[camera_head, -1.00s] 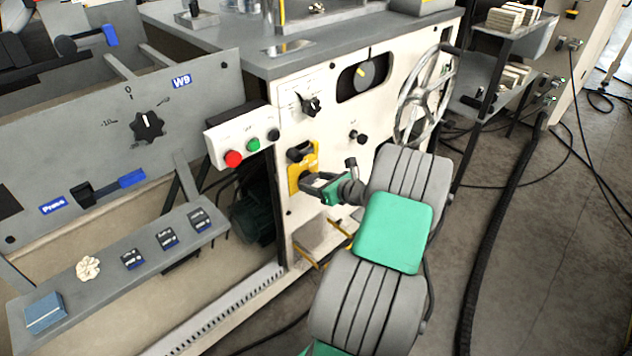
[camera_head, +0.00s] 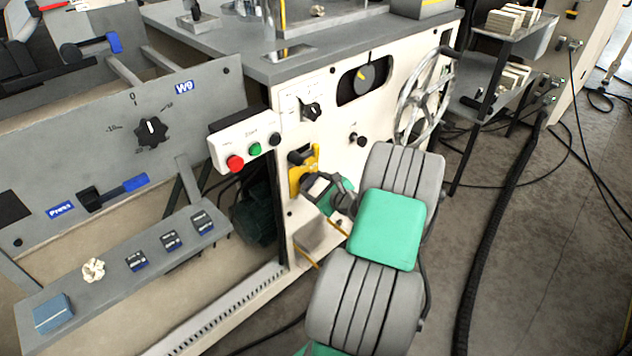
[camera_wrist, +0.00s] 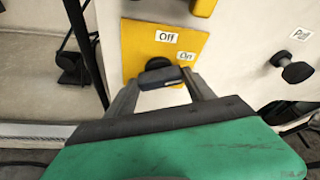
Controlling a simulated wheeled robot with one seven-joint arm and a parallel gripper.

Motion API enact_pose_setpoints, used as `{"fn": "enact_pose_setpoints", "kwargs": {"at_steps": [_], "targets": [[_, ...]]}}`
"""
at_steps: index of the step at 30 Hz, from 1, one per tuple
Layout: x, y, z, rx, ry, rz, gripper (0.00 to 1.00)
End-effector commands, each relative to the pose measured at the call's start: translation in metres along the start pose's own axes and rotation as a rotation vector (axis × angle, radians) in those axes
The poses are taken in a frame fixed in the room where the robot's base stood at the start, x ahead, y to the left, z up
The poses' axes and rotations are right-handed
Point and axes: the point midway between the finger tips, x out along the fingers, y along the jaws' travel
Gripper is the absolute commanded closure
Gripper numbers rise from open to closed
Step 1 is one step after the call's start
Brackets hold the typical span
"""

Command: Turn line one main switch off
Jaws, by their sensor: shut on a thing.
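The main switch has a yellow plate (camera_head: 295,176) on the cream cabinet front, left of my arm. In the wrist view the plate (camera_wrist: 140,50) carries an "Off" label (camera_wrist: 166,37) and, lower right of it, an "On" label (camera_wrist: 185,56). A black switch handle (camera_wrist: 160,74) lies roughly crosswise below the labels. My gripper (camera_wrist: 162,84) is shut on this handle, with a finger on either side. In the head view my gripper (camera_head: 316,186) is at the plate's lower right, and its fingers partly hide the handle.
A box with red, green and black buttons (camera_head: 246,144) is left of the plate. A small black knob (camera_head: 357,140) and a spoked handwheel (camera_head: 424,100) are to the right. In the wrist view a black knob (camera_wrist: 293,68) labelled "Pull" is close on the right.

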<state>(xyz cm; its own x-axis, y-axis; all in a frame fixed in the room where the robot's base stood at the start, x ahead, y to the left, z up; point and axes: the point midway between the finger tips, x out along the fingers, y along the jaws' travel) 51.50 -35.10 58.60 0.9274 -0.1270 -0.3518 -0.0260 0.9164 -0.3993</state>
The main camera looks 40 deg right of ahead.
Motion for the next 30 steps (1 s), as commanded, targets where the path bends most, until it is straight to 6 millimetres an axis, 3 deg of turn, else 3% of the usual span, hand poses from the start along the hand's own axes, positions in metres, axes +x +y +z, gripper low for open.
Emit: {"fn": "enact_pose_setpoints", "kwargs": {"at_steps": [30], "targets": [[0.005,0.013,-0.011,-0.87,-0.001,-0.362,0.79]]}}
